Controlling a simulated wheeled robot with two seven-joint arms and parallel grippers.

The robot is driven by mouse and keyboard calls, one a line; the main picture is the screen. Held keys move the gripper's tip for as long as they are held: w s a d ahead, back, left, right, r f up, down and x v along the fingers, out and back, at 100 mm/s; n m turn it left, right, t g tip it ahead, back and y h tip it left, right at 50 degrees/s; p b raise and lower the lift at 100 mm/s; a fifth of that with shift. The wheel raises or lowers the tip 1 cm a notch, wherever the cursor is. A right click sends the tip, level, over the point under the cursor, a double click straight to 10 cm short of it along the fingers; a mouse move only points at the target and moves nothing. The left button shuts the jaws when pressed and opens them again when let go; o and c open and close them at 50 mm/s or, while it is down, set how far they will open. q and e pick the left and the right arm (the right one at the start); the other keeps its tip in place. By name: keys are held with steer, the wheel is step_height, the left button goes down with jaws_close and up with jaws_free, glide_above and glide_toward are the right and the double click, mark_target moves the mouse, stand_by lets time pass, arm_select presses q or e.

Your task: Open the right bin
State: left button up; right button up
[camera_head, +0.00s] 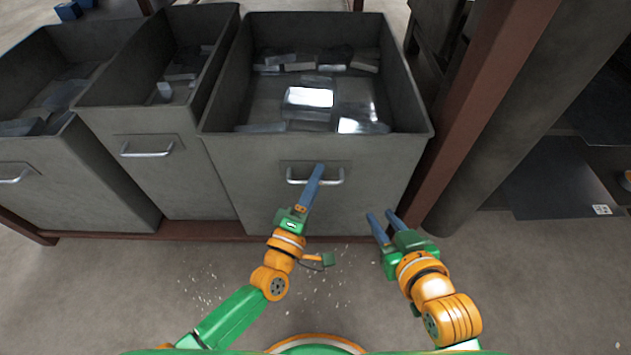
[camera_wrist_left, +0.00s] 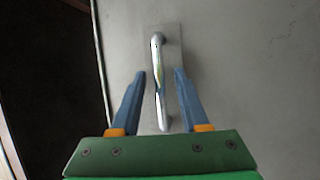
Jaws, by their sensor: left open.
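The right bin (camera_head: 370,155) is a large grey metal box with an open top, holding several shiny metal pieces. Its silver bar handle (camera_head: 332,180) is on its front face, and it also shows in the left wrist view (camera_wrist_left: 157,60). My left gripper (camera_head: 318,168) is at the handle. In the left wrist view my left gripper (camera_wrist_left: 160,75) is open, with one blue finger on each side of the bar's near part and visible gaps to it. My right gripper (camera_head: 380,214) is open and empty, low in front of the bin's right side.
A narrower middle bin (camera_head: 180,180) and a left bin (camera_head: 80,180), each with a handle, stand to the left. A reddish-brown post (camera_head: 470,110) rises close beside the right bin. A dark sheet (camera_head: 560,178) lies at the right. The floor in front is clear apart from small flecks.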

arm_select(q)
jaws_close()
stand_by(1.4)
